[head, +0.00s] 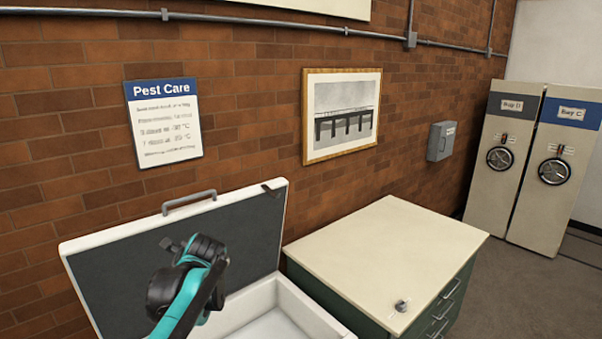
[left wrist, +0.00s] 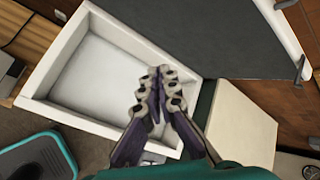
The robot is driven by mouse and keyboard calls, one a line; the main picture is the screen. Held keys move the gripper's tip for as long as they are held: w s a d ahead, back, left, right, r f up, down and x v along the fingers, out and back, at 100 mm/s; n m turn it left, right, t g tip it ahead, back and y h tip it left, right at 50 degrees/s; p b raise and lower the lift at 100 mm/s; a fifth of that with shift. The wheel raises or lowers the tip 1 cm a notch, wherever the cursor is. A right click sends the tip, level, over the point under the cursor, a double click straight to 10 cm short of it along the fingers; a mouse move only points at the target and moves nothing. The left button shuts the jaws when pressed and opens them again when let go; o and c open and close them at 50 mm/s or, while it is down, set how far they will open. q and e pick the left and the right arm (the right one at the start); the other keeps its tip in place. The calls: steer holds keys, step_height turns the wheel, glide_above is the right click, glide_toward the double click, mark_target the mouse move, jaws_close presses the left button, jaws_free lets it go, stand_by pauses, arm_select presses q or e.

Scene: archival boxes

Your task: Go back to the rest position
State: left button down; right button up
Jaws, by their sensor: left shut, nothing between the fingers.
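My left gripper (left wrist: 160,85) shows in the left wrist view with its two fingers together and nothing between them. It is over an open white chest (left wrist: 52,62), whose visible floor is bare. In the head view my left arm, black and teal, rises in front of the chest's raised lid (head: 245,230); its fingertips cannot be made out there. The chest's white rim (head: 310,312) shows at the bottom of that view. My right gripper is in neither view.
A green cabinet with a cream top (head: 385,250) stands right of the chest, with a small metal object (head: 401,305) on its top. A brick wall with a Pest Care sign (head: 163,122) and framed picture (head: 343,113) is behind. Tall shelving units (head: 555,165) stand far right.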

arm_select(q)
steer(key=s+d+f+n+h+b, duration=0.1)
steer(key=s+d+f+n+b, duration=0.2)
steer(key=s+f+n, duration=0.3)
steer(key=s+d+f+n+h+b, duration=0.2)
steer(key=s+f+n+b, duration=0.3)
steer(key=s+f, duration=0.7)
steer(key=s+d+f+n+h+b, duration=0.2)
steer(key=s+d+f+n+b, duration=0.3)
steer(key=s+f+n, duration=0.2)
step_height(320, 180, down, 3)
steer(key=s, duration=0.2)
steer(key=shift+s+n+g, duration=0.3)
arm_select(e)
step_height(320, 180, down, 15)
